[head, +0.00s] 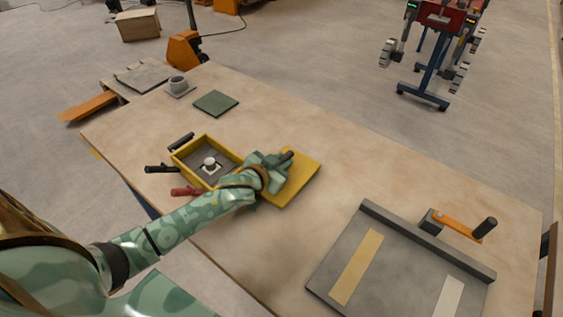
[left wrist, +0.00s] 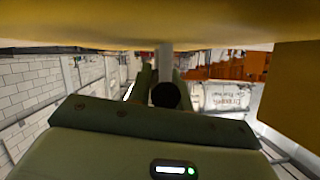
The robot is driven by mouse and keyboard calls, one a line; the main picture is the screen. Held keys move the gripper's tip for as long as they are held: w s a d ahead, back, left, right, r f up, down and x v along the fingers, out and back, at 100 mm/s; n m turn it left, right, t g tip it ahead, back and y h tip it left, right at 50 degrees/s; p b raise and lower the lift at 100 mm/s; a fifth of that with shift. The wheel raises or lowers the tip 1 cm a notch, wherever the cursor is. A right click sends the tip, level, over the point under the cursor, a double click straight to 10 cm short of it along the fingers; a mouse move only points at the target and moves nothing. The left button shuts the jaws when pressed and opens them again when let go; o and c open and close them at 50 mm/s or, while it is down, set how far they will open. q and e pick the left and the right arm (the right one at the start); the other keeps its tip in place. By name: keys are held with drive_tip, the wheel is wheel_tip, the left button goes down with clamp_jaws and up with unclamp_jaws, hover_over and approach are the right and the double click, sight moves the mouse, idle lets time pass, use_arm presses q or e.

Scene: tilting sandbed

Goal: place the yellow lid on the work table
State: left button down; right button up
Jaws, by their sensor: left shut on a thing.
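The yellow lid (head: 305,176) is a flat square panel just right of the open yellow box (head: 190,157) on the work table (head: 290,125). My left gripper (head: 281,163) is over the lid's left part, shut on the lid by its dark handle. In the left wrist view, the lid (left wrist: 150,22) fills the top, and the round dark handle end (left wrist: 166,95) sits between the fingers. The fingers hide part of the handle. I cannot tell whether the lid touches the table. My right gripper is out of view.
The box holds a white knob-like part (head: 210,163). A grey tray (head: 385,262) with two strips lies at the right, beside an orange-handled tool (head: 458,227). The table's far middle is clear.

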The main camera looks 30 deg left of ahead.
use_arm(q)
drive_tip(key=c, duration=1.3)
unclamp_jaws()
drive_tip(key=shift+f, duration=0.1)
drive_tip(key=shift+s+r, duration=0.15)
drive_tip(key=shift+r, duration=0.05)
drive_tip(key=p+v, duration=0.3)
drive_tip(key=v, duration=0.8)
drive_tip(key=shift+s+r+p, duration=0.15)
drive_tip(key=shift+s+p, duration=0.2)
drive_tip(key=shift+p, duration=0.05)
